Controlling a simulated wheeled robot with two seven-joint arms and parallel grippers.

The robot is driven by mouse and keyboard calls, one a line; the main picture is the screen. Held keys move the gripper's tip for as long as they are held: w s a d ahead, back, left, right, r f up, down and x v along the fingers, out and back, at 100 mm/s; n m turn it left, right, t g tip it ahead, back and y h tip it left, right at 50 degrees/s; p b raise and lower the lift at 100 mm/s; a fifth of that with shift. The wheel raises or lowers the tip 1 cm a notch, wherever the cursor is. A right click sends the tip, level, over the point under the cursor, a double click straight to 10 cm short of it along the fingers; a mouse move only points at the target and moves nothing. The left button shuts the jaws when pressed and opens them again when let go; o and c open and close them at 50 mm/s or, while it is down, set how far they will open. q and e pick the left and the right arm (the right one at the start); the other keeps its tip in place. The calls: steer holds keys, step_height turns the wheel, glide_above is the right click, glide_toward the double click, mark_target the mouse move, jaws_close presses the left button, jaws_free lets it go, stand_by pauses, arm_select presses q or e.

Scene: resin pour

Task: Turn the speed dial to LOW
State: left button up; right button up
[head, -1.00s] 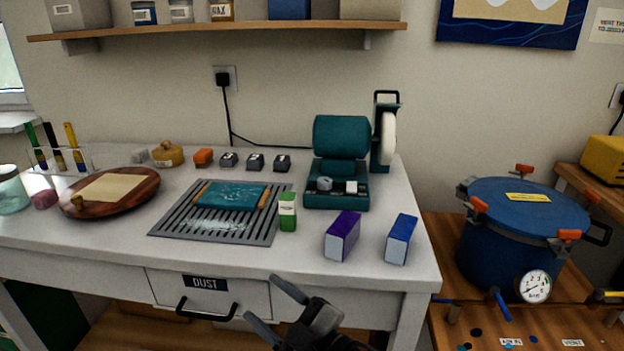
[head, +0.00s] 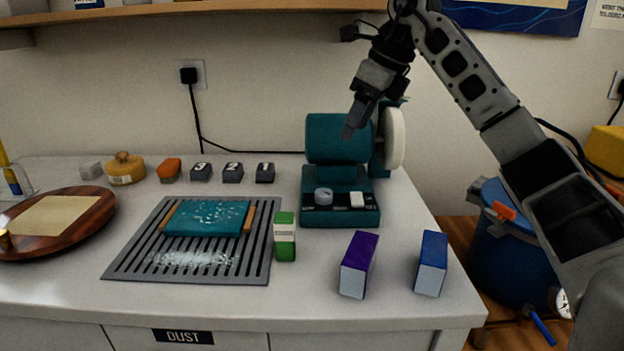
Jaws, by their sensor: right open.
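The speed dial looks to be the grey round knob (head: 323,196) on the front left of the teal machine's base (head: 341,215). The dial's marking is too small to read. The teal machine (head: 338,140) has a rounded body and a white wheel (head: 394,138) on its right side. My right gripper (head: 352,122) is open and empty, pointing down in front of the upper teal body, above the dial and apart from it. My left gripper is not in view.
Green (head: 285,237), purple (head: 358,264) and blue (head: 430,263) boxes stand in front of the machine. A slotted grille (head: 120,270) with a teal slab (head: 207,219) lies to the left. A blue pot (head: 490,265) stands at the right, partly behind my arm.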

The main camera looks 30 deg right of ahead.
glide_toward(324, 191)
steer(key=b+x, duration=0.1)
steer(key=x, duration=0.7)
steer(key=shift+a+f, duration=0.1)
steer(key=shift+f, duration=0.15)
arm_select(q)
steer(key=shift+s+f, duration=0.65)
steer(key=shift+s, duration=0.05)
arm_select(e)
steer(key=c, duration=1)
steer(key=shift+o, duration=0.2)
